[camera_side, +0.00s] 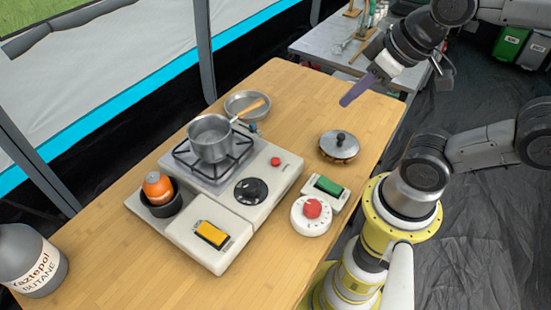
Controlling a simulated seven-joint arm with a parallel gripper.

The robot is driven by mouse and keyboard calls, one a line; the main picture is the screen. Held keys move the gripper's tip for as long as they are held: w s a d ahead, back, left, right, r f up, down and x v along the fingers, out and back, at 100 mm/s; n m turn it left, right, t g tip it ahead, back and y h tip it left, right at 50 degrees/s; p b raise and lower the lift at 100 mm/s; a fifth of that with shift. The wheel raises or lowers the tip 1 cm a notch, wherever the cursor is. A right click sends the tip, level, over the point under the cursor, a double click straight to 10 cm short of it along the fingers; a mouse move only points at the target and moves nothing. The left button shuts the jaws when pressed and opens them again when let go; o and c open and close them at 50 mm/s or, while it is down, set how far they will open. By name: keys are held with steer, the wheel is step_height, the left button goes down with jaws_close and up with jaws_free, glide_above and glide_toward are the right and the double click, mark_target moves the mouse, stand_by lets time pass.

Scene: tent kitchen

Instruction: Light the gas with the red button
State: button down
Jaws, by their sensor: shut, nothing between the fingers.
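A white gas stove (245,222) stands on the wooden table. A small red button (275,161) sits on its top near the right corner, with a black dial (249,191) beside it. A steel pot (211,140) with a wooden handle stands on the burner grate. An orange gas canister (158,187) is in the holder at the stove's left end. My gripper (347,101) has purple fingers pressed together. It hangs in the air above the table's far right part, up and to the right of the red button, apart from everything.
A white dial unit with a red knob (312,208) and a green switch (328,186) stand right of the stove. A lid (339,146) and a pan (246,104) lie farther back. A butane bottle (32,262) stands front left.

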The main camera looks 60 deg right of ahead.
steer(key=w+d+r+n+t+h, duration=0.1)
steer(key=w+d+r+n+t, duration=0.1)
steer(key=w, duration=0.3)
steer(key=n+t+y, duration=0.1)
steer(key=n+y, duration=0.2)
steer(key=n, duration=0.6)
glide_above(280, 164)
step_height(280, 164, down, 11)
steer(key=shift+d+f, duration=0.15)
steer(key=shift+f, duration=0.1)
steer(key=shift+f, duration=4.3)
steer(key=shift+f, duration=0.4)
